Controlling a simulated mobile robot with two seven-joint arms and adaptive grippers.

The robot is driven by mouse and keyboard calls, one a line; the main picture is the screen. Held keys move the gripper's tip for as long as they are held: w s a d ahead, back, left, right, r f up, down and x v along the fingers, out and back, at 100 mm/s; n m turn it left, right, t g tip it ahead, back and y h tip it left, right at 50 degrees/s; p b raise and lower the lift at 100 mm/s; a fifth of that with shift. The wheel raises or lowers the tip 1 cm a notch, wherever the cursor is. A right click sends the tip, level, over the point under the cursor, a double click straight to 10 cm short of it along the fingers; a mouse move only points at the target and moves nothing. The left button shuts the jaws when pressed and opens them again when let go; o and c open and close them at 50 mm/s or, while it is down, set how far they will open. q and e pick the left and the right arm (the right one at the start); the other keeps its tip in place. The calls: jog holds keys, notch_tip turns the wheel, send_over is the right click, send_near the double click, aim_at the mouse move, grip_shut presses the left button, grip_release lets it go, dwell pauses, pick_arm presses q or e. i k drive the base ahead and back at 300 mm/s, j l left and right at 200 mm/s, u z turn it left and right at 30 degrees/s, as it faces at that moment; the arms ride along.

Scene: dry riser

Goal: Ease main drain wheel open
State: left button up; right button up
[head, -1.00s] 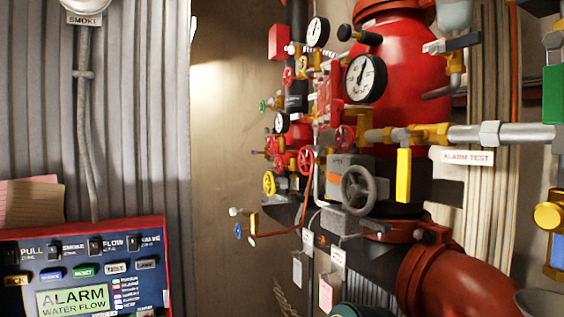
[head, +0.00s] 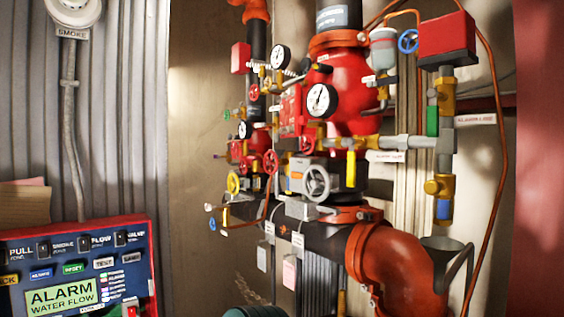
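Several handwheels sit on the riser's valve trim. The largest is a grey spoked wheel (head: 317,181) low in front of the red valve body (head: 345,93). Red wheels (head: 271,162) and a yellow wheel (head: 233,183) are to its left. A blue wheel (head: 407,40) is at the upper right. I can read no tag that tells which one is the main drain wheel. Neither of my grippers is in view, and nothing touches the wheels.
An alarm panel (head: 75,268) reading "ALARM WATER FLOW" stands at lower left. A large orange-red pipe elbow (head: 395,262) curves down at lower right. A grey funnel (head: 447,255) and thin copper tubing (head: 497,190) are further right. Small tags hang below the valves.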

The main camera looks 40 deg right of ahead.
aim_at(270, 163)
jog(key=j+z, duration=0.1)
jog(key=z, duration=0.4)
jog(key=j+z, duration=0.15)
jog(key=z, duration=0.3)
jog(key=j+z, duration=0.15)
jog(key=z, duration=0.35)
jog(key=i, duration=0.05)
